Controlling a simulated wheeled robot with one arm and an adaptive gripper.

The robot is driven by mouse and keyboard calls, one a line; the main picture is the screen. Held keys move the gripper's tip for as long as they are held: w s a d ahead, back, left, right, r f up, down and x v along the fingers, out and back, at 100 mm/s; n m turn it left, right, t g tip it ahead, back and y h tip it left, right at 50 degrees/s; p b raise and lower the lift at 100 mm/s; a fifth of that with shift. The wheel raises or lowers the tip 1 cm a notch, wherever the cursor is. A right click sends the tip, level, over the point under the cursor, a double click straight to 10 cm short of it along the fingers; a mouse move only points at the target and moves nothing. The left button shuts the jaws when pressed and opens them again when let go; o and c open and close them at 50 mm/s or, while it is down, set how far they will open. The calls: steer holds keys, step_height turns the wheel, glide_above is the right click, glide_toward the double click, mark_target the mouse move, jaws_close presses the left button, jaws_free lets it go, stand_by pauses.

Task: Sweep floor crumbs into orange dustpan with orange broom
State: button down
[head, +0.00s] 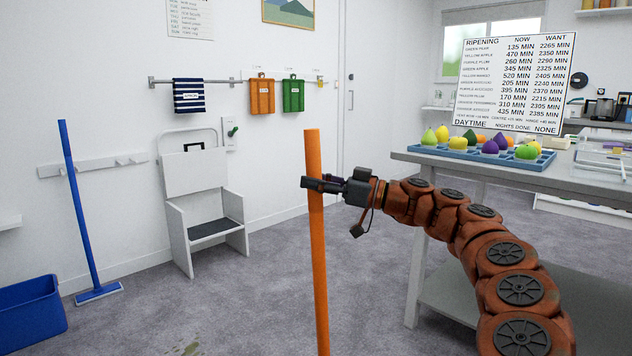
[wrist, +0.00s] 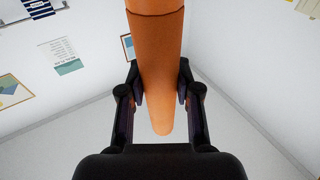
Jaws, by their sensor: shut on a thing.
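My gripper (head: 318,185) is shut on the upright orange broom handle (head: 317,255), near its upper part. In the wrist view the handle (wrist: 158,60) runs between the two fingers of my gripper (wrist: 160,98). The broom's lower end is cut off by the bottom edge of the head view, so its head is hidden. A small greenish patch (head: 191,349) lies on the floor at the bottom left of the head view; I cannot tell whether it is crumbs. No orange dustpan shows in either view.
A blue broom (head: 80,210) leans on the left wall beside a blue bin (head: 28,315). A white step chair (head: 200,200) stands at the wall. A table (head: 480,166) with a fruit tray is at the right. Grey floor (head: 255,290) is open between them.

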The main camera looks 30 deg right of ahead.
steer(key=shift+f+b, duration=0.65)
steer(key=shift+a, duration=0.1)
steer(key=s+a, duration=0.2)
steer(key=a, duration=0.9)
stand_by(1.1)
steer(key=shift+s+a+f, duration=0.1)
steer(key=shift+s+a, duration=0.05)
steer(key=shift+a, duration=0.8)
steer(key=shift+s+a, duration=0.15)
steer(key=shift+a, duration=0.8)
